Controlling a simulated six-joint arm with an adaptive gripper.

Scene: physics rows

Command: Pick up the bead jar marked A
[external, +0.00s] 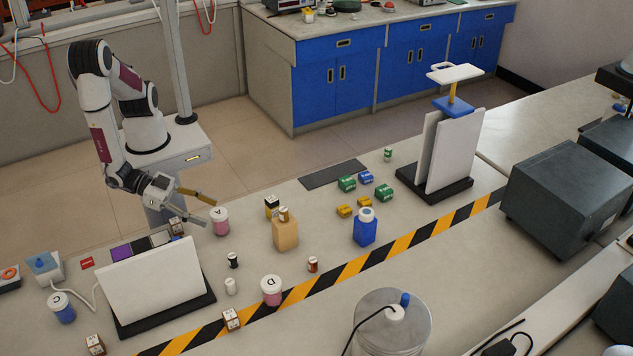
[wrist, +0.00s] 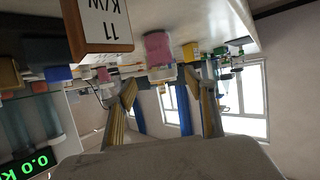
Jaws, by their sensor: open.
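The bead jar marked A (external: 221,228) has pink contents and a white lid; it stands upright on the bench, just beyond my fingertips. My gripper (external: 208,212) is open and empty, held low and pointing toward this jar. In the wrist view, which is upside down, the pink jar (wrist: 157,48) is ahead of the spread fingers of my gripper (wrist: 165,84), roughly between them. No contact is visible. A second pink jar, marked D (external: 271,293), stands nearer the camera. A blue jar (external: 61,313) with a white lid stands at the far left; its letter is hard to read.
A small labelled block (external: 176,226) stands close beside my gripper and looms large in the wrist view (wrist: 100,27). A white panel on a black base (external: 152,287) is left. A tan bottle (external: 286,234) stands right of jar A. Small dark (external: 233,261) and white (external: 230,286) bottles stand nearer.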

